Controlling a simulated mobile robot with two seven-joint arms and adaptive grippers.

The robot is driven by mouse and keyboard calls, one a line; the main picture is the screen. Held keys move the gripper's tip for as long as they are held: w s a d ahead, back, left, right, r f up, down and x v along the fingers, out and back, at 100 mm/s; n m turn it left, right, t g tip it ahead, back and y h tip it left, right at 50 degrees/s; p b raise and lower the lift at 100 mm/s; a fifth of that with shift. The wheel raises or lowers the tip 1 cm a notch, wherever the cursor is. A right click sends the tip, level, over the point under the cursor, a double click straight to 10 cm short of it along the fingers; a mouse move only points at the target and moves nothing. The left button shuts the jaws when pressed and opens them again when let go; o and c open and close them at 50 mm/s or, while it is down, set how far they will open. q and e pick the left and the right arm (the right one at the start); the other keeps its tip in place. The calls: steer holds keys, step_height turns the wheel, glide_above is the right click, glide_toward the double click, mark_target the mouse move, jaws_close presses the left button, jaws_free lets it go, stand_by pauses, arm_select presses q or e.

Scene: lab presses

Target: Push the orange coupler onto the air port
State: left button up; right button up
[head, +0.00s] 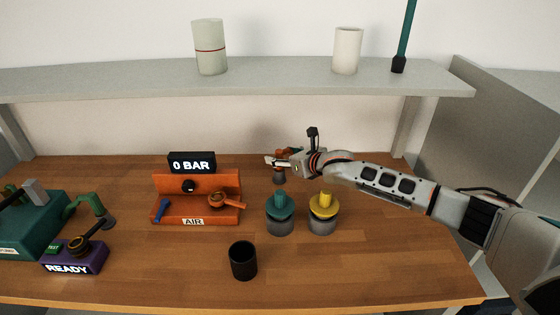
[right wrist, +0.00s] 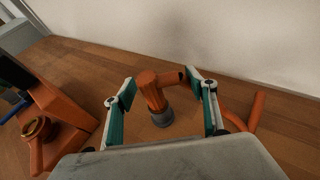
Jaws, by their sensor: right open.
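The orange coupler (right wrist: 152,92) stands upright on a grey round foot at the back of the table, with a bent top. In the right wrist view it sits between the two spread fingers of my right gripper (right wrist: 158,88), with gaps on both sides. In the head view the coupler (head: 280,174) is partly hidden by my right gripper (head: 276,161), which is open. The orange AIR stand (head: 171,184) is to the left. A black round fitting (head: 189,186) on its face looks like the air port. My left gripper is not in view.
A teal-topped pot (head: 280,207) and a yellow-topped pot (head: 322,206) stand in front of the coupler. A black cup (head: 243,261) is nearer. An orange lever (head: 226,200) and blue handle (head: 161,211) are on the stand. A 0 BAR display (head: 192,163) tops it.

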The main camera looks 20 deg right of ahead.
steer(key=c, duration=1.3)
steer(key=shift+r, duration=0.15)
